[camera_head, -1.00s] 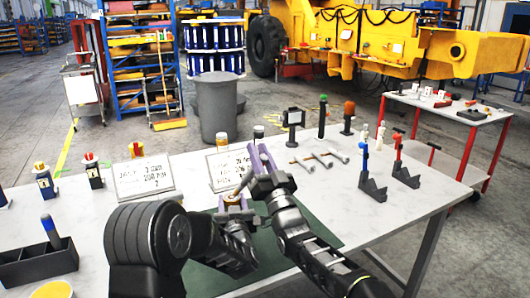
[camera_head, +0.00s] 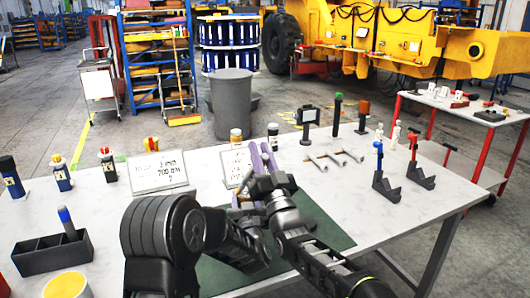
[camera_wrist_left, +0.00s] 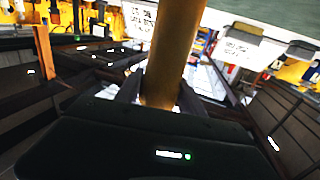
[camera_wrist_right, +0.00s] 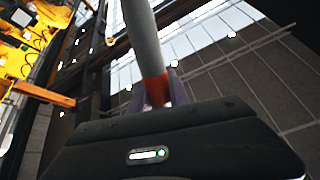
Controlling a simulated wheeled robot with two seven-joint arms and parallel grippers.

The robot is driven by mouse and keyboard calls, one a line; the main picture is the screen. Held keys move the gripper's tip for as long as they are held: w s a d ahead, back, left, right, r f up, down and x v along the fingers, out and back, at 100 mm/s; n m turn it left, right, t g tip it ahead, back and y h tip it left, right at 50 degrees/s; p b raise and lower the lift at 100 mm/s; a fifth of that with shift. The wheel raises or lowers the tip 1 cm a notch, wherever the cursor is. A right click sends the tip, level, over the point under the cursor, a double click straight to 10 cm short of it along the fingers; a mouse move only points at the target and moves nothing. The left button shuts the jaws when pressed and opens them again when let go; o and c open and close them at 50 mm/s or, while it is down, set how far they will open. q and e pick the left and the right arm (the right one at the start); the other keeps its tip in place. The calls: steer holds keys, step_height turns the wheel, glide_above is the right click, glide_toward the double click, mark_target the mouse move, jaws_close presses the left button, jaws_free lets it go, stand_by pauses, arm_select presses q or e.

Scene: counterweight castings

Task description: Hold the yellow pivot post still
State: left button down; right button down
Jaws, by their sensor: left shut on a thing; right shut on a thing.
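My left gripper (camera_head: 241,197) is the lower one, over the table's near middle. In the left wrist view it (camera_wrist_left: 160,92) is shut on the yellow pivot post (camera_wrist_left: 176,45), a yellow-brown cylinder that passes between its fingers. In the head view the post is mostly hidden by my grippers. My right gripper (camera_head: 262,158), with pale purple fingers, is just above and right of the left one. In the right wrist view it (camera_wrist_right: 150,97) is shut on a grey rod with a red-orange end (camera_wrist_right: 143,40). Whether rod and post touch cannot be seen.
The white table (camera_head: 340,215) carries a green mat (camera_head: 318,225). Two sign cards (camera_head: 158,172) and several small bottles line the back left. A dark divided box (camera_head: 52,252) stands at the left.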

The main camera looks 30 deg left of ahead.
steer(key=shift+s+a+f, duration=0.2)
steer(key=shift+a, duration=0.15)
arm_select(q)
steer(key=shift+d, duration=0.1)
arm_select(e)
steer(key=shift+w+a, duration=0.25)
steer(key=shift+a, duration=0.05)
steer(key=shift+f, duration=0.1)
steer(key=shift+w+d+r, duration=0.15)
steer(key=shift+w+d, duration=0.35)
steer(key=shift+w, duration=0.15)
steer(key=shift+w+d+r, duration=0.15)
steer(key=shift+w+d, duration=0.35)
steer(key=shift+w, duration=0.1)
steer(key=shift+r, duration=0.1)
steer(key=shift+w+d, duration=1)
steer(key=shift+w, duration=0.25)
